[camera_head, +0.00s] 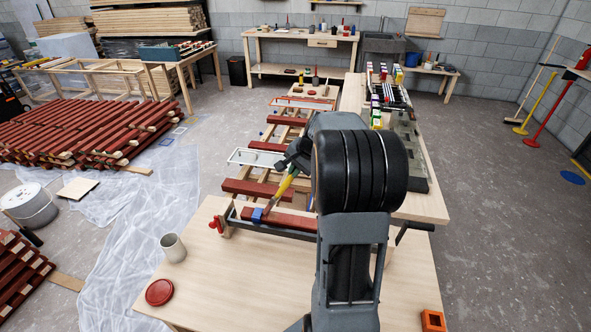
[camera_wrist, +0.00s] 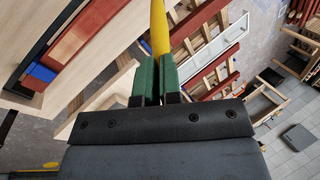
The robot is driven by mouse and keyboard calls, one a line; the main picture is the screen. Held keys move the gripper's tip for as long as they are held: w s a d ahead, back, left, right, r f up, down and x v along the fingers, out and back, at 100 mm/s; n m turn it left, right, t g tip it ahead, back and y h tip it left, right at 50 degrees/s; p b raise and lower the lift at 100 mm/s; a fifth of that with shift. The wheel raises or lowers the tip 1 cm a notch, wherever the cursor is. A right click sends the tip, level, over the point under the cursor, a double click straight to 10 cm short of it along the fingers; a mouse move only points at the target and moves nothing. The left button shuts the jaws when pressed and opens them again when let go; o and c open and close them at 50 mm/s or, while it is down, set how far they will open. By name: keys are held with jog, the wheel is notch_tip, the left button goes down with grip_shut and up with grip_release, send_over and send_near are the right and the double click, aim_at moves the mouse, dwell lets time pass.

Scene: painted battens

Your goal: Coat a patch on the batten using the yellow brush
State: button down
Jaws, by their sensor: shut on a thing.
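My gripper (camera_head: 294,160) is shut on the yellow brush (camera_head: 285,185), whose handle slants down and left toward the batten. In the wrist view the green finger pads (camera_wrist: 158,78) close around the yellow handle (camera_wrist: 159,30); the brush's lower end is out of that view. The dark red batten (camera_head: 290,221) lies across the near bench in a long metal holder. A blue patch (camera_head: 257,215) wraps the batten near its left end and also shows in the wrist view (camera_wrist: 42,72). The brush's lower end is close to the blue patch; I cannot tell whether it touches.
A grey cup (camera_head: 172,247) and a red lid (camera_head: 159,292) stand at the bench's left. An orange block (camera_head: 433,320) sits at its right front. More red battens (camera_head: 255,189) lie on a rack behind. The bench's front middle is partly hidden by my arm.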

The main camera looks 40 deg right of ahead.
jog(key=shift+f+b, duration=0.4)
jog(key=shift+f, duration=0.05)
dwell(0.4)
jog(key=shift+d, duration=0.1)
